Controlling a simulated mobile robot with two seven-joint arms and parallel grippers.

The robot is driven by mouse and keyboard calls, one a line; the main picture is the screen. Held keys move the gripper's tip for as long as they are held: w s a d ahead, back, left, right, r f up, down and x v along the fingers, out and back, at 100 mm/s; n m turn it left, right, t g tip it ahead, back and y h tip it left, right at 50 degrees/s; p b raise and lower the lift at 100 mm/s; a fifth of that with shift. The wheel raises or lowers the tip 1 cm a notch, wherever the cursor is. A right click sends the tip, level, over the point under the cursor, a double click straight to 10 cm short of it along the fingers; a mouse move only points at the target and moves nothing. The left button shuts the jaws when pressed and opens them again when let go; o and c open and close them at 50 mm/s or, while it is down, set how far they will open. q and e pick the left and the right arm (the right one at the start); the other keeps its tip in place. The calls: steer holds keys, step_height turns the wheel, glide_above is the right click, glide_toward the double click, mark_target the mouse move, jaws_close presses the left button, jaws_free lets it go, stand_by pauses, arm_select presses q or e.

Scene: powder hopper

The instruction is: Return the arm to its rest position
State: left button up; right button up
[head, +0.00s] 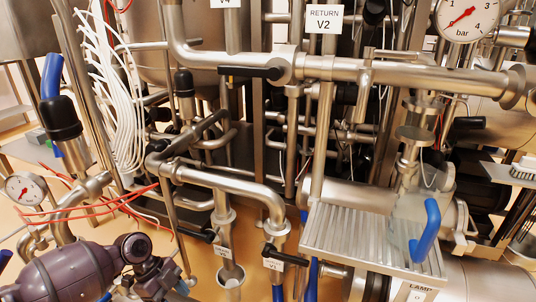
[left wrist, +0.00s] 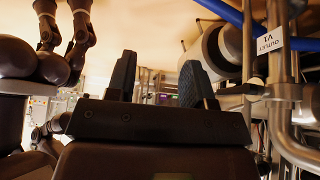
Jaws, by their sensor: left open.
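In the left wrist view my left gripper (left wrist: 157,72) is open, with its two dark fingers apart and nothing between them. In the head view a purple-brown part of my left arm (head: 85,272) is at the lower left, in front of the pipework. My left fingertips cannot be made out clearly there. My right gripper cannot be made out in either view.
Steel pipes (head: 230,180) fill the middle. A RETURN V2 tag (head: 323,18) hangs at the top, and a ribbed steel plate (head: 350,235) is at the lower right. Gauges stand at left (head: 25,189) and upper right (head: 468,15). An OUTLET V1 tag (left wrist: 269,41) and pipes lie right of my left fingers.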

arm_select(q)
steer(key=s+d+r+n+t+p, duration=0.1)
steer(key=s+d+n+t+p, duration=0.3)
steer(key=s, duration=0.5)
steer(key=s+d+r+n+t+p, duration=0.1)
steer(key=s+r+n+t+p, duration=0.1)
steer(key=s+n+p, duration=0.6)
steer(key=s+a+r+n+t+y+p, duration=0.3)
steer(key=s+r, duration=0.4)
steer(key=s, duration=0.4)
steer(key=s+a+r+n+t+y+p, duration=0.2)
steer(key=s+a+r+n+t+p, duration=0.2)
steer(key=s, duration=0.8)
step_height(320, 180, up, 3)
steer(key=a+n+p, duration=0.1)
steer(key=a, duration=0.1)
steer(key=shift+a+r+n+y, duration=0.15)
steer(key=shift+a+n+y, duration=0.25)
arm_select(e)
step_height(320, 180, up, 11)
steer(key=s+d+m, duration=0.1)
steer(key=shift+s+m+g+h, duration=0.2)
steer(key=shift+m+g+h, duration=0.1)
steer(key=shift+m+h, duration=0.1)
arm_select(q)
steer(key=shift+s, duration=0.1)
arm_select(e)
steer(key=shift+d, duration=0.1)
